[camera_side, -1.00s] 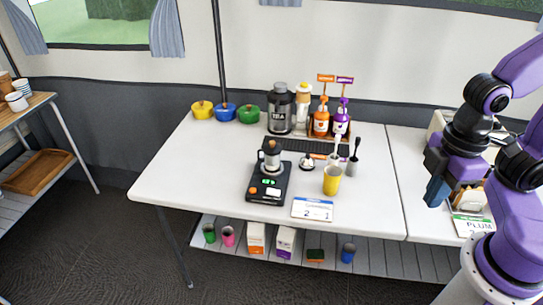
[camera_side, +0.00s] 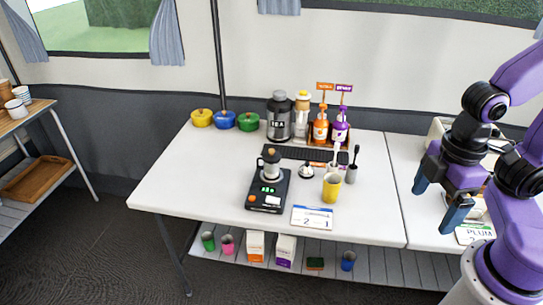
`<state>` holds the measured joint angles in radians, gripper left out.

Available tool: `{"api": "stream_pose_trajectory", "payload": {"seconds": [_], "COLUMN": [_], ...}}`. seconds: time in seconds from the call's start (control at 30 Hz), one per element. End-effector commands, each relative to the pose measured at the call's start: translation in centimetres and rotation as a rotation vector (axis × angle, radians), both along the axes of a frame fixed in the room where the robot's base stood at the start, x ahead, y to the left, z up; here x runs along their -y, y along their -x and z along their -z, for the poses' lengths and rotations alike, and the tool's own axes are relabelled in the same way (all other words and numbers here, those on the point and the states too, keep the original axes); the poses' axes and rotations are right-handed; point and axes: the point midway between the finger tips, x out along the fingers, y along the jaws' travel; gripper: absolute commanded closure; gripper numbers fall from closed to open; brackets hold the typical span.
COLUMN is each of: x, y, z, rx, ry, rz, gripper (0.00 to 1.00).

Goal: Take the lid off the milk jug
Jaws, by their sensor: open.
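A small silver jug (camera_side: 271,171) with a dark handle on its left stands upright on a black scale (camera_side: 266,199) with a lit green display. A lid with a brown knob (camera_side: 270,153) sits on top of it. I take this to be the milk jug, though no label is readable. My gripper (camera_side: 437,202) is open and empty, well to the right of the jug, over the right-hand table. Its two blue-grey fingers are spread apart and point downward.
A yellow cup (camera_side: 332,187), a number card (camera_side: 312,217) and a brush in a holder (camera_side: 352,168) stand right of the scale. Orange and purple pump bottles (camera_side: 340,130), a dark canister (camera_side: 279,117) and several coloured pots line the back. The table's left part is clear.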

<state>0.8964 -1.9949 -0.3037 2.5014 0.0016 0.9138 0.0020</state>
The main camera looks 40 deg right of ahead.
Motion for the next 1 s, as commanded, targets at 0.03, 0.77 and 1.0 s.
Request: {"api": "stream_pose_trajectory", "payload": {"seconds": [0.03, 0.77, 1.0], "x": [-0.2, -8.8, -8.4], "y": [-0.3, -25.5, -34.8], "z": [-0.1, -1.3, -0.3], "rx": [0.002, 0.21, 0.297], "ry": [0.0, -0.049, -0.089], "rz": [0.01, 1.005, 1.369], "gripper": [0.08, 0.08, 0.08]}}
